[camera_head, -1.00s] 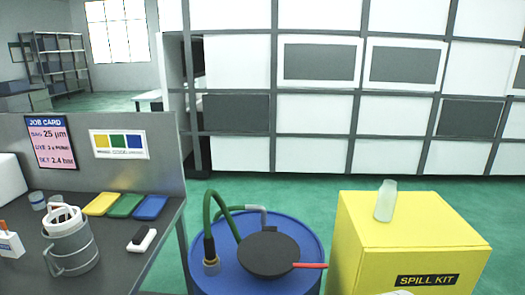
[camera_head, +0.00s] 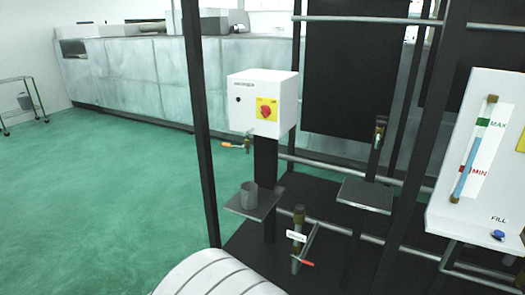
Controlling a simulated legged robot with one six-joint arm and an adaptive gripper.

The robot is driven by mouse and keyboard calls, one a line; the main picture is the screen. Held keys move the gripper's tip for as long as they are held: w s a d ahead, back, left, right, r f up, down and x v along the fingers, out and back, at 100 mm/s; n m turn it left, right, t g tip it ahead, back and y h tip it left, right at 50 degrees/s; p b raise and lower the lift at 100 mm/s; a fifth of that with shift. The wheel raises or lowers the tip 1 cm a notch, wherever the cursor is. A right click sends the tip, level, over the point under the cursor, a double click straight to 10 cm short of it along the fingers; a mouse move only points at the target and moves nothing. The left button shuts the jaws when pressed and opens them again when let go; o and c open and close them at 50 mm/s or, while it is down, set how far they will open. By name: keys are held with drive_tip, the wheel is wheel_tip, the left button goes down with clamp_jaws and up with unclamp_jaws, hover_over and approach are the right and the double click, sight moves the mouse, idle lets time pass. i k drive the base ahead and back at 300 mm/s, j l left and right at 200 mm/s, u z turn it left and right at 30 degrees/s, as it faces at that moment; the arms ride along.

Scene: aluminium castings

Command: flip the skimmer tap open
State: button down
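A white box (camera_head: 247,101) with a red rotary switch on a yellow plate hangs on a dark post. The small label on it is too blurred to read surely. Below it is a brass tap (camera_head: 247,146) with an orange-red lever pointing left. A grey cup (camera_head: 249,195) stands on a small shelf under this tap. A second brass tap (camera_head: 298,216) stands lower, on a pipe with a white tag and a red handle near the floor. I cannot read which tap is named skimmer. My gripper is not in view.
Dark posts and grey pipes frame the taps. A grey shelf (camera_head: 365,195) stands to the right. A white panel (camera_head: 485,170) with a MAX/MIN level gauge and a blue FILL knob is at far right. Green floor is free at left.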

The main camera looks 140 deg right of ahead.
sight(224, 144)
drive_tip(key=z, duration=0.55)
drive_tip(key=k+z, duration=0.1)
drive_tip(key=z, duration=1.65)
drive_tip(key=l+z, duration=0.15)
drive_tip(key=z, duration=0.95)
drive_tip(key=l+z, duration=0.15)
drive_tip(key=z, duration=1)
drive_tip(key=i+l+z, duration=0.2)
drive_tip(key=i, duration=0.25)
drive_tip(key=i+z, duration=0.2)
drive_tip(key=i, duration=0.3)
